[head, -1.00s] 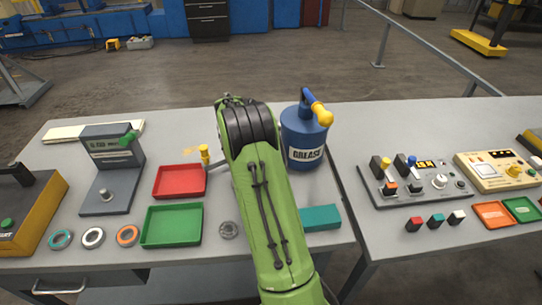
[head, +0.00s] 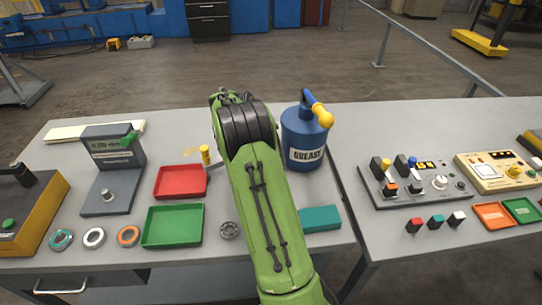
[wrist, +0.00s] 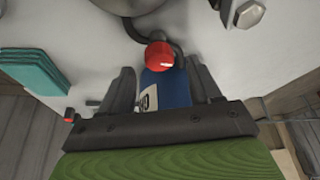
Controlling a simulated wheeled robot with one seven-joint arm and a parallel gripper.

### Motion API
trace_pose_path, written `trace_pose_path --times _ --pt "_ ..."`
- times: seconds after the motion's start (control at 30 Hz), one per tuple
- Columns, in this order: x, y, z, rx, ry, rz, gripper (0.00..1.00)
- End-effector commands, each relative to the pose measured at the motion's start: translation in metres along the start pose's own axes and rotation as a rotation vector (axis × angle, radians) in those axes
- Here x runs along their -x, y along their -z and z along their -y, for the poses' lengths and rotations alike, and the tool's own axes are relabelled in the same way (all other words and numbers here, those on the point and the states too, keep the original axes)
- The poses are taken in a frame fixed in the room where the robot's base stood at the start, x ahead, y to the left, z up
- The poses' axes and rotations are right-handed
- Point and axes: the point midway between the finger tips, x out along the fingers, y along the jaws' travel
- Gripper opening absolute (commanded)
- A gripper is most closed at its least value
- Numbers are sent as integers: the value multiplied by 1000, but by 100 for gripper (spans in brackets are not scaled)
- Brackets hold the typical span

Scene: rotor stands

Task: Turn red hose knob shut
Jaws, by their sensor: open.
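The red knob (wrist: 159,56) shows in the wrist view as a small rounded red piece with a dark curved hose or pipe beside it. My gripper (wrist: 161,70) is open, with one dark finger on each side. The knob appears between and slightly beyond the fingertips, with no clear contact. A blue body with a white label (wrist: 167,88) shows between the fingers, behind the knob. In the head view my green arm hides the gripper and the red knob.
A blue grease can (head: 303,135) with a yellow nozzle stands right of my arm. A teal block (head: 320,219) lies in front of it. A red tray (head: 180,182) and green tray (head: 172,226) are to the left. A control box (head: 415,185) sits on the right table.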

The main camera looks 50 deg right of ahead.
Motion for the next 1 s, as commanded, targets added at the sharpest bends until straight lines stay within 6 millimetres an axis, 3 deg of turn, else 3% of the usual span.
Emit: trace_pose_path --times 0.03,0.2,0.43,0.6,1.0 --pt "19 1 2 1 6 -2 63" --pt "69 1 2 2 6 -1 63" --pt "121 1 1 1 3 -1 63" --pt "132 0 0 0 2 0 63" --pt "131 0 0 0 1 0 63"
